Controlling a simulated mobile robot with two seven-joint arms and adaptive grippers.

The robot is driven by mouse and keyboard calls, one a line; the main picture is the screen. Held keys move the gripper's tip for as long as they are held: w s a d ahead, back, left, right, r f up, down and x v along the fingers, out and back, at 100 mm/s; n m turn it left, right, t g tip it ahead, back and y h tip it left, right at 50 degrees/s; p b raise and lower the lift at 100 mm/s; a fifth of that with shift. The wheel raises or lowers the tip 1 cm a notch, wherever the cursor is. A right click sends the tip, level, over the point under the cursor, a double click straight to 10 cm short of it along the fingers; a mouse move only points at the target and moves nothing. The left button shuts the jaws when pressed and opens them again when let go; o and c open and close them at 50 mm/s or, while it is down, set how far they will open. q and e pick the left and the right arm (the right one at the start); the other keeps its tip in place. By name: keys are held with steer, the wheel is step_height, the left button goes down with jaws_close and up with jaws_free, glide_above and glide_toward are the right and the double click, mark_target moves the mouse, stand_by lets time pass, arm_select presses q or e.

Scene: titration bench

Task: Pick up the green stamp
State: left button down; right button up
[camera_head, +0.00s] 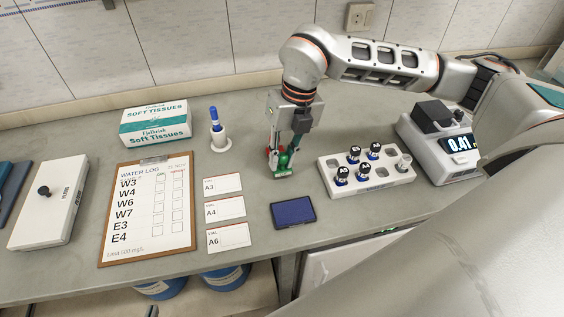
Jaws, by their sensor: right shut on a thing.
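The green stamp (282,171) is at the bench's middle, between the fingers of my right gripper (284,157). My right gripper points straight down and is shut on the stamp. The fingers hide much of the stamp's handle. The stamp is upright, with its base at or just above the bench top; I cannot tell whether it touches. My left gripper is not in view.
A blue ink pad (293,212) lies in front of the stamp. A vial rack (325,172) and a scale (437,171) stand to the right.

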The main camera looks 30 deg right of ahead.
mark_target(282, 154)
step_height(282, 154, up, 18)
stand_by(0.5)
steer(key=shift+o, duration=0.3)
steer(key=shift+f, duration=0.15)
